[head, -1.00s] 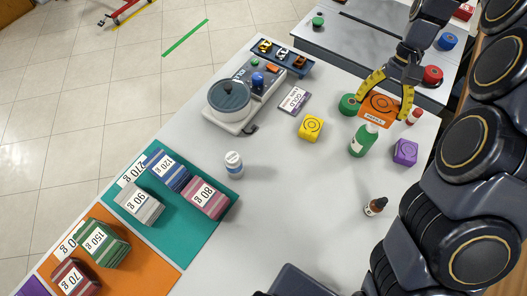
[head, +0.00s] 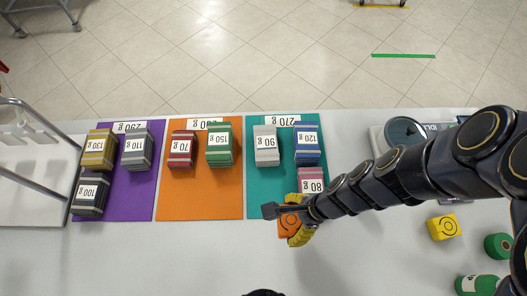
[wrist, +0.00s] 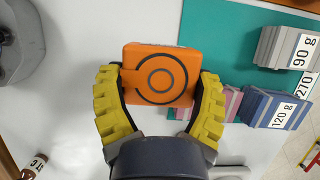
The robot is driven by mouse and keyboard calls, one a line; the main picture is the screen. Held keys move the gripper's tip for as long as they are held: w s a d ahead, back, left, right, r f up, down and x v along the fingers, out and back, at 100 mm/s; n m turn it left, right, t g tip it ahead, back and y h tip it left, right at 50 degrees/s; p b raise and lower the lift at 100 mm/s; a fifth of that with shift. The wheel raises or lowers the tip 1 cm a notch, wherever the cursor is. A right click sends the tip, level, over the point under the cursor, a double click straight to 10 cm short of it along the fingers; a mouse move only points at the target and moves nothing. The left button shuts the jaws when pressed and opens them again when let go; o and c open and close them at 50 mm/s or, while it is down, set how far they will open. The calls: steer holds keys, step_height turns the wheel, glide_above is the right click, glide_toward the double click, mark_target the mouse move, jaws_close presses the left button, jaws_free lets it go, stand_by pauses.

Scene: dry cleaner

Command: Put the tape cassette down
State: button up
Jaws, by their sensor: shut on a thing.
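The orange tape cassette (head: 287,224) has a flat square face with dark concentric rings, seen clearly in the wrist view (wrist: 160,75). My gripper (head: 294,226) is shut on it, with yellow fingers on its two sides in the wrist view (wrist: 160,103). In the head view they are at the near edge of the teal mat (head: 262,190), beside the pink 80 g stack (head: 311,181). The wrist view shows the cassette overlapping the mat's edge. I cannot tell its height above the table. My arm hides part of it in the head view.
The teal mat also bears a grey 90 g stack (head: 266,148) and a blue 120 g stack (head: 307,148). An orange mat (head: 200,202) and a purple mat (head: 142,190) with stacks lie left. The white table (head: 180,262) is clear in front of the mats.

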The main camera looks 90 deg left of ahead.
steer(key=shift+s+d+f, duration=0.1)
steer(key=shift+s+d, duration=0.15)
steer(key=shift+s, duration=0.35)
steer(key=shift+f, duration=4)
steer(key=shift+f, duration=0.1)
steer(key=o, duration=1.1)
steer(key=v, duration=1.2)
